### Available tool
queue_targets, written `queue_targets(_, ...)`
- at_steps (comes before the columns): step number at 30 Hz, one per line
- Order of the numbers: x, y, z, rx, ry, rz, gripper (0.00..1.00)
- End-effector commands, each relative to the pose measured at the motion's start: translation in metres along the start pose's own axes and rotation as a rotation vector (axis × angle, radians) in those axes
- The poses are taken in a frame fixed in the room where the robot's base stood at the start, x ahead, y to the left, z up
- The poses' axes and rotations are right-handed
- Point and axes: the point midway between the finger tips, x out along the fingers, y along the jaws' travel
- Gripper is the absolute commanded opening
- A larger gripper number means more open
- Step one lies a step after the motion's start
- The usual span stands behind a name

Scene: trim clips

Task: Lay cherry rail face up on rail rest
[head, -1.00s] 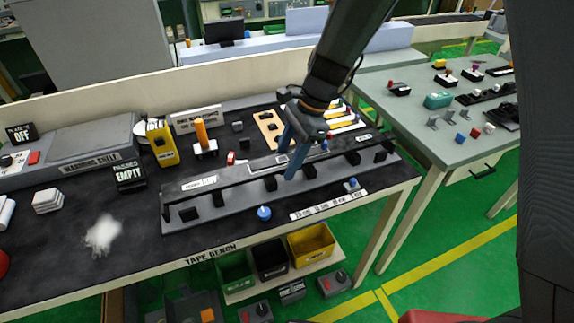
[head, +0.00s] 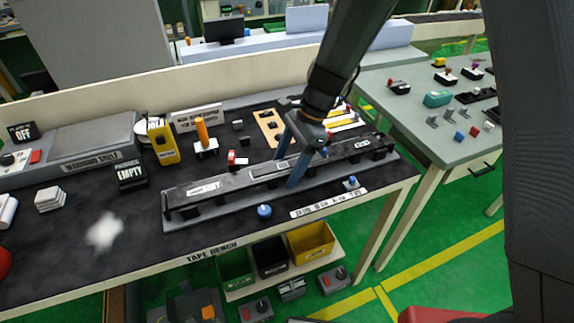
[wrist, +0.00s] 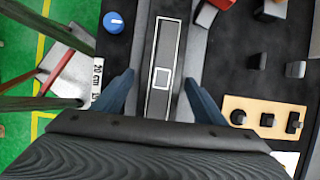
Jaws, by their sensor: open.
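The cherry rail (head: 236,179) is a long dark bar with a white label near its left end and a pale outlined strip near its middle. It lies lengthwise along the rail rest (head: 232,207), a long grey base with black blocks, and covers the block tops. The outlined, marked side faces up. My gripper (head: 287,171) is over the middle of the rail with its blue fingers apart, one on each side. In the wrist view the rail (wrist: 159,100) runs between the open fingers (wrist: 160,78), with gaps on both sides.
A blue knob (head: 264,211) and a white size strip (head: 328,203) are in front of the rest. A yellow box (head: 162,142) and an orange-handled tool (head: 202,134) stand behind it. A wooden board (head: 268,127) with black pieces lies behind the gripper.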

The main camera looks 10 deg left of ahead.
Motion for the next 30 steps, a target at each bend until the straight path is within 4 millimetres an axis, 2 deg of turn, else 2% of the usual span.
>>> queue_targets(5, -0.019, -0.002, -0.001, -0.002, 0.001, -0.005, 0.65)
queue_targets(18, -0.101, -0.001, -0.001, 0.000, 0.000, -0.004, 0.65)
queue_targets(24, -0.117, 0.000, -0.001, -0.001, 0.001, -0.001, 0.65)
queue_targets(30, -0.120, 0.001, -0.002, -0.004, 0.003, -0.001, 0.65)
